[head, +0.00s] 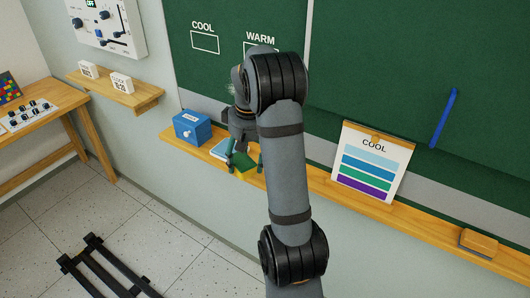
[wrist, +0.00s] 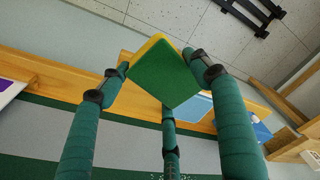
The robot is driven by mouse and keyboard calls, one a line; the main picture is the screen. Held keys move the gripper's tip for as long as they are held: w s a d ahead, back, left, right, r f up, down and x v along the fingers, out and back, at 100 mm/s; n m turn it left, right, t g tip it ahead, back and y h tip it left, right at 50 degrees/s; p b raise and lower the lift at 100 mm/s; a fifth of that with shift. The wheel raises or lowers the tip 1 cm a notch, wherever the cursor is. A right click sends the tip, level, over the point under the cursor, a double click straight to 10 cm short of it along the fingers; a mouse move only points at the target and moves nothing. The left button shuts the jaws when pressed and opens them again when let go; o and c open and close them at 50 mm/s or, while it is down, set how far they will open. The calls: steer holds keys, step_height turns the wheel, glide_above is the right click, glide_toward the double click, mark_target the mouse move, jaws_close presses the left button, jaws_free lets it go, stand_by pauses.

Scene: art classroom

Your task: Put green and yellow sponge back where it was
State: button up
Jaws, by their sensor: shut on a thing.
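The green and yellow sponge (wrist: 166,74) is between the green fingers of my gripper (wrist: 158,68) in the wrist view, green face toward the camera and yellow along its upper left edge. My gripper (head: 243,160) is shut on it. In the head view the sponge (head: 242,162) shows only partly, behind the fingers and my arm, over the wooden ledge (head: 320,180) below the green board. I cannot tell whether it touches the ledge.
A light blue and white flat item (head: 223,149) lies on the ledge just left of my gripper, with a blue box (head: 192,128) further left. A COOL colour card (head: 371,163) leans to the right.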

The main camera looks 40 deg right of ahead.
steer(key=w+d+p, duration=0.1)
steer(key=d, duration=0.2)
steer(key=w+d+f+p, duration=0.1)
steer(key=d+p, duration=0.1)
steer(key=d, duration=0.1)
steer(key=w+d+f+p, duration=0.1)
steer(key=d+p, duration=0.1)
steer(key=d, duration=0.2)
steer(key=shift+f, duration=0.1)
step_height(320, 180, down, 4)
steer(key=shift+r+p, duration=0.25)
steer(key=shift+p, duration=0.5)
steer(key=shift+w+d+f+p, duration=0.1)
steer(key=shift+f+p, duration=0.15)
steer(key=shift+f, duration=0.1)
steer(key=shift+w+d+f+p, duration=0.1)
steer(key=shift+f+p, duration=0.15)
steer(key=shift+f, duration=0.1)
steer(key=shift+s, duration=0.1)
steer(key=o, duration=0.9)
steer(key=shift+o, duration=0.6)
